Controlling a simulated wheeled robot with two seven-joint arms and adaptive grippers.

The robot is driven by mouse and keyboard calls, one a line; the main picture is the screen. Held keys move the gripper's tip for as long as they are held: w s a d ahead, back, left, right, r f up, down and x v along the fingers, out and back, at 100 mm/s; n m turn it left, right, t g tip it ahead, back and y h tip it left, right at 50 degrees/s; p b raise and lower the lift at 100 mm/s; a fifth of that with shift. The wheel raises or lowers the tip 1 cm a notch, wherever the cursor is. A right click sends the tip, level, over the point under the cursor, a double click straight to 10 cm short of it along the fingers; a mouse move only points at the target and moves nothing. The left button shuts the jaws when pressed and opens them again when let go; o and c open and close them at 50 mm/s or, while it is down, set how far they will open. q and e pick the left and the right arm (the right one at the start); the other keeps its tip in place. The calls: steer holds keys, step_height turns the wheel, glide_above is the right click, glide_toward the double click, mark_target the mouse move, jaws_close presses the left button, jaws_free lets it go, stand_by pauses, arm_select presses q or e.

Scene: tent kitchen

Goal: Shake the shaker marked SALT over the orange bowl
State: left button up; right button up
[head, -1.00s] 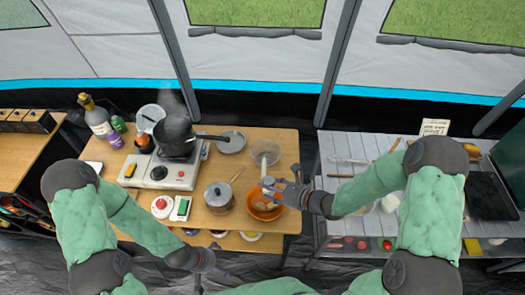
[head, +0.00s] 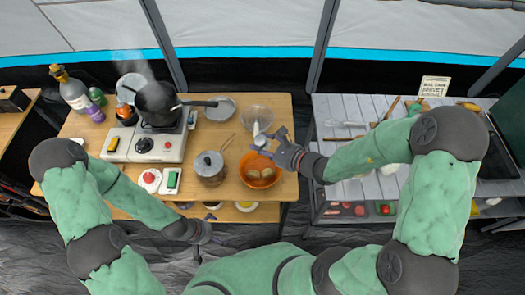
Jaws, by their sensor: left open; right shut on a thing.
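The orange bowl (head: 246,177) sits near the front right of the wooden table, with pale, roundish food in it. My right gripper (head: 265,141) is shut on a small whitish shaker (head: 260,141) above the bowl's far side. The fingers partly hide the shaker. Its marking is too small to read, and I cannot tell its exact tilt. My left gripper (head: 206,238) is open and empty, low in front of the table's front edge.
A lidded pot (head: 209,166) stands left of the bowl, and a clear bowl (head: 257,117) is behind it. A dark steaming pan (head: 157,103) sits on the stove (head: 120,146). A slatted table (head: 335,112) stands to the right across a gap.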

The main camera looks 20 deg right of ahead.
steer(key=f+n+t+b, duration=0.1)
steer(key=n+b, duration=0.1)
steer(key=b, duration=0.3)
steer(key=w+d+f+n+t+b, duration=0.1)
steer(key=n+b, duration=0.1)
steer(key=b, duration=0.2)
steer(key=f+n+t+h+b, duration=0.1)
steer(key=f+n+b, duration=0.1)
steer(key=b, duration=0.3)
steer(key=shift+w+d+f+t+b, duration=0.1)
steer(key=shift+w+d+t+b, duration=0.15)
steer(key=shift+w+t+b, duration=0.1)
steer(key=n+b, duration=0.2)
steer(key=b, duration=0.1)
steer(key=n+t+b, duration=0.1)
steer(key=b, duration=0.3)
steer(key=shift+f+n, duration=0.2)
steer(key=shift+n, duration=0.2)
steer(key=shift+r+n+t, duration=0.15)
steer(key=shift+n+t, duration=0.2)
steer(key=shift+n, duration=0.65)
steer(key=n+y, duration=0.1)
steer(key=n, duration=0.2)
steer(key=n+t+y, duration=0.1)
steer(key=n+y, duration=0.1)
steer(key=n, duration=0.2)
steer(key=shift+d+f+t, duration=0.1)
steer(key=shift+f+t, duration=0.1)
steer(key=shift+t, duration=0.1)
steer(key=shift+r, duration=0.1)
